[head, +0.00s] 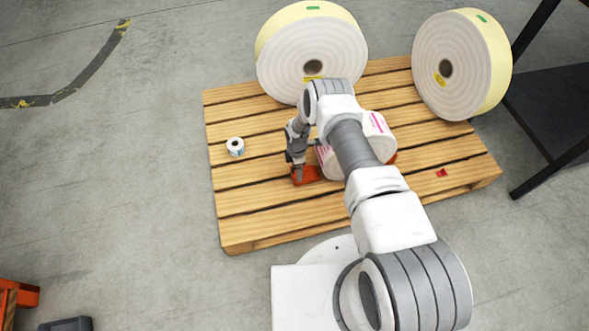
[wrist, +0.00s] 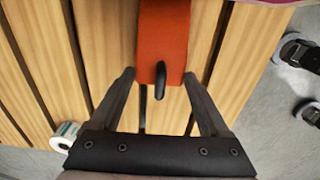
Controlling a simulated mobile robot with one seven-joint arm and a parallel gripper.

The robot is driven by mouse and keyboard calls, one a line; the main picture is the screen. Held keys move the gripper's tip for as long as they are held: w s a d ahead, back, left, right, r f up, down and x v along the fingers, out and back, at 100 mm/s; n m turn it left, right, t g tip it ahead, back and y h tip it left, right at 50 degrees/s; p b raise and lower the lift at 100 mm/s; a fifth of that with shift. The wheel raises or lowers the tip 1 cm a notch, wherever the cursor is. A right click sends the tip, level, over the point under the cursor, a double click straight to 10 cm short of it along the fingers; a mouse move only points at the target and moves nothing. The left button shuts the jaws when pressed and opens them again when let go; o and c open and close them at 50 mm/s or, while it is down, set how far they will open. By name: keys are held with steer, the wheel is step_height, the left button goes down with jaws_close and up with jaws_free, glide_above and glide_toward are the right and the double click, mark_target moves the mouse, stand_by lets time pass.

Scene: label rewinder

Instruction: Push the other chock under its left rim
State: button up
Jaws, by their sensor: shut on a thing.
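The roll (head: 378,128) with pink marks lies on the wooden pallet, partly hidden behind my arm. An orange chock (head: 308,175) sits on the boards at its left rim, and it fills the top middle of the wrist view (wrist: 164,40), with a dark loop handle at its near end. My gripper (head: 298,170) is shut on this chock, one finger on each side of its near end in the wrist view (wrist: 160,76). Another orange chock (head: 393,158) shows slightly at the roll's right side. Whether the held chock touches the roll is hidden.
Two large upright rolls (head: 312,60) (head: 450,72) stand at the back of the pallet (head: 240,222). A small label roll (head: 235,146) lies on its left part and a red scrap (head: 441,172) at right. A dark metal frame (head: 550,105) stands at far right.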

steer(key=o, duration=1.2)
steer(key=shift+r, duration=0.1)
step_height(320, 180, up, 17)
steer(key=p, duration=0.6)
steer(key=shift+r, duration=0.2)
